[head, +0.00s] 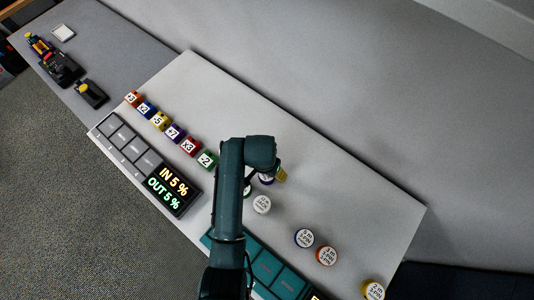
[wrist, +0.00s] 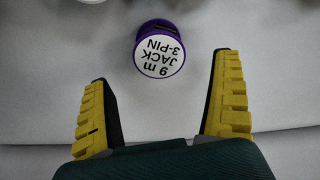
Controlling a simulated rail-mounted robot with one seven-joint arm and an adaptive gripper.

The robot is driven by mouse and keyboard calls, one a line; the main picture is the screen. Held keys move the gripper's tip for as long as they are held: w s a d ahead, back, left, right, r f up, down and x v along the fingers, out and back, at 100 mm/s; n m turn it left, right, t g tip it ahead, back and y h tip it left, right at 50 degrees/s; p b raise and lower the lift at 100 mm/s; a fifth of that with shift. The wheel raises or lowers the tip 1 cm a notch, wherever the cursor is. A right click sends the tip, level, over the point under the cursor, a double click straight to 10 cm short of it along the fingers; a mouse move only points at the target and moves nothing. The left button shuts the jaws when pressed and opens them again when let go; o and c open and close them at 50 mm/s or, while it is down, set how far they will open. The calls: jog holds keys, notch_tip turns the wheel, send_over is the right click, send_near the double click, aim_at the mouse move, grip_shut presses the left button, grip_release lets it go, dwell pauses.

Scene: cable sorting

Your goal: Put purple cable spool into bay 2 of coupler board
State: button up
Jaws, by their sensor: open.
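The purple cable spool (wrist: 160,50) stands on the table in the wrist view, its white top label reading 9 m JACK 3-PIN. My gripper (wrist: 160,95) is open and empty, and the spool lies beyond the gap between its yellow-padded fingers, not between them. In the head view my gripper (head: 280,175) is over the table and mostly hides the spool. A teal board (head: 266,267) with several bays lies at the front of the table, partly hidden by my arm. I cannot read its bay numbers.
A white spool (head: 261,204) stands near my gripper. Several labelled cubes (head: 174,132) and a dark board with a display (head: 172,186) are at left. The back of the table is clear.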

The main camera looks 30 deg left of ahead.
notch_tip(320, 180, down, 6)
jog(key=shift+r+b, duration=0.2)
jog(key=shift+b, duration=0.1)
jog(key=c, duration=1.3)
